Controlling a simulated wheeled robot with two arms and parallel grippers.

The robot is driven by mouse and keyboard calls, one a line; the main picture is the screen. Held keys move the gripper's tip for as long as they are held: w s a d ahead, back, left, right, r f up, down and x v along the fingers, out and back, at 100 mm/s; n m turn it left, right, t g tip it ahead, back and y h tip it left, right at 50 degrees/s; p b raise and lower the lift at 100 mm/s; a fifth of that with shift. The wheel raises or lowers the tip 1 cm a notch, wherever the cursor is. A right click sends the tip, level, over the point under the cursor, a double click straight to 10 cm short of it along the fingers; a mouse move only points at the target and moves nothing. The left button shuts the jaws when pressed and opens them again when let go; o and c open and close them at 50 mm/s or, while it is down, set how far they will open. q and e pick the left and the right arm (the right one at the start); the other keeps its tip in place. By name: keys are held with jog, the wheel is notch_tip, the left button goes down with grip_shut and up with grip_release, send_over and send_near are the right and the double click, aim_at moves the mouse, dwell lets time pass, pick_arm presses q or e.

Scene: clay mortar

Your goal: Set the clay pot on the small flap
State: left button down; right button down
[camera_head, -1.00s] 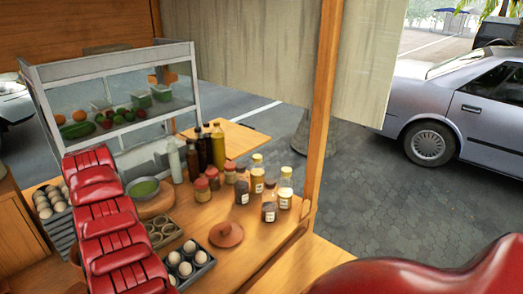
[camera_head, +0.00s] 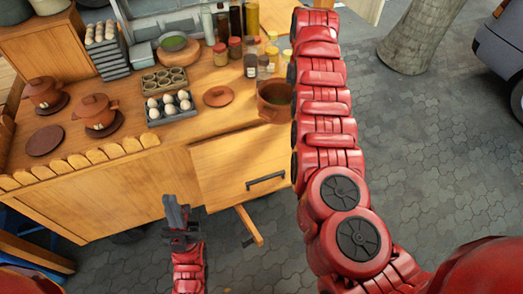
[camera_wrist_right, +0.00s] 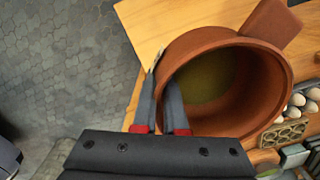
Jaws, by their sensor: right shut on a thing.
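The brown clay pot (camera_head: 274,103) is open and upright at the counter's right end, partly behind my right arm. It also shows in the right wrist view (camera_wrist_right: 278,85), with greenish-yellow contents. My right gripper (camera_wrist_right: 160,85) is shut on its rim, one finger each side of the wall; my arm hides this grip in the head view. I cannot tell whether the pot touches the wood below. The wooden flap (camera_head: 225,165), with a black handle, is at the counter's front right. My left gripper (camera_head: 176,206) is left of the flap's lower edge; its finger gap is unclear.
A clay lid (camera_head: 218,96) lies on the counter left of the pot. An egg tray (camera_head: 170,106), bottles (camera_head: 236,28) and jars stand near it. Two lidded pots (camera_head: 97,112) stand at left. A wooden bracket (camera_head: 249,226) sticks out below the flap. Paving is open at right.

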jog(key=shift+m, duration=0.9)
jog(key=a+f, duration=0.2)
jog(key=s+a+f+p, duration=0.1)
jog(key=a+f, duration=0.1)
jog(key=s+a+f, duration=0.1)
jog(key=a+f, duration=0.1)
jog(key=a, duration=0.1)
jog(key=shift+f, duration=0.35)
jog(key=shift+a+f+p, duration=0.1)
jog(key=shift+f+p, duration=0.05)
jog(key=shift+p, duration=0.15)
